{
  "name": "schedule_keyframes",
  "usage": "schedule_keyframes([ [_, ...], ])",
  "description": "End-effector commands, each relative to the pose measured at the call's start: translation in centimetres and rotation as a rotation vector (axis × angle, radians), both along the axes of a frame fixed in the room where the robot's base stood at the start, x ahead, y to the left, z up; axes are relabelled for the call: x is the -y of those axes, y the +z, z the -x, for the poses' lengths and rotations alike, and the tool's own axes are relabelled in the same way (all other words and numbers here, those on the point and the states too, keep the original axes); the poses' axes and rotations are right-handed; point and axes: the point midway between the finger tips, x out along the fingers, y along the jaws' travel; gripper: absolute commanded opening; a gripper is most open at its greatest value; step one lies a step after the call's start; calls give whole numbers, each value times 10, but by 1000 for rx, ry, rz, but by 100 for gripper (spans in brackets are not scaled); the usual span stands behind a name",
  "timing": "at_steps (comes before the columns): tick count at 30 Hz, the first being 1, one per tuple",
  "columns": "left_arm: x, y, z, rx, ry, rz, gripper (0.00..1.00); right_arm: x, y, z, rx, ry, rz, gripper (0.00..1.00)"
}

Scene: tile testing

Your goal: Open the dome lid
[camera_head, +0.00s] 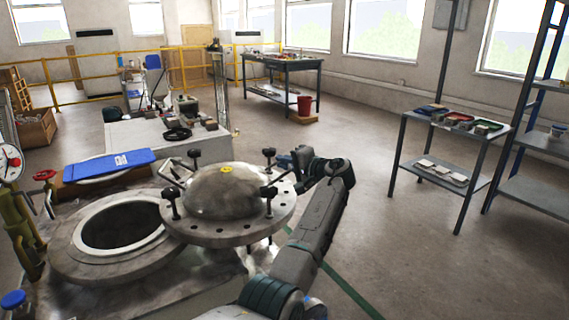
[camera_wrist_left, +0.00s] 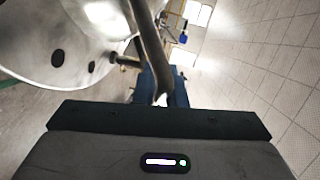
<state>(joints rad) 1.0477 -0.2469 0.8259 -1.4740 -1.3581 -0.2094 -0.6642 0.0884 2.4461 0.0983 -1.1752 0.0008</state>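The dome lid (camera_head: 222,192) is a grey metal dome with a yellow mark on top and a wide flange with holes. It sits swung to the right of the round opening (camera_head: 120,228), which is uncovered and dark inside. Several black clamp knobs stand around the lid. In the left wrist view the lid's flange (camera_wrist_left: 62,52) fills the upper left, and a curved metal bar (camera_wrist_left: 148,45) runs down to the gripper. My right gripper is out of view.
A blue case (camera_head: 108,163) lies behind the opening. A gauge (camera_head: 10,165) and yellow-green pipework stand at the left. A grey shelf table (camera_head: 455,130) with trays stands at the right. The floor between the lid and that table is clear.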

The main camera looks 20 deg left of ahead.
Motion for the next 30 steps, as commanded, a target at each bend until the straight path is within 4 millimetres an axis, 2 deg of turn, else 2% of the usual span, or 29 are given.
schedule_keyframes([
  [1,0,-2,0,-2,0,0,21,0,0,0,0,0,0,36],
  [3,0,-1,0,-1,0,0,31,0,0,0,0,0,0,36],
  [14,6,1,2,1,-3,0,31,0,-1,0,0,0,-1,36],
  [19,30,3,14,1,-4,2,31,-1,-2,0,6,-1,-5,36],
  [25,74,10,35,0,-5,2,31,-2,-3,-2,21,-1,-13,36],
  [27,78,19,37,-3,-2,0,31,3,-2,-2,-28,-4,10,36],
  [30,83,20,39,-4,-2,-1,31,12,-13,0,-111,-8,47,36],
])
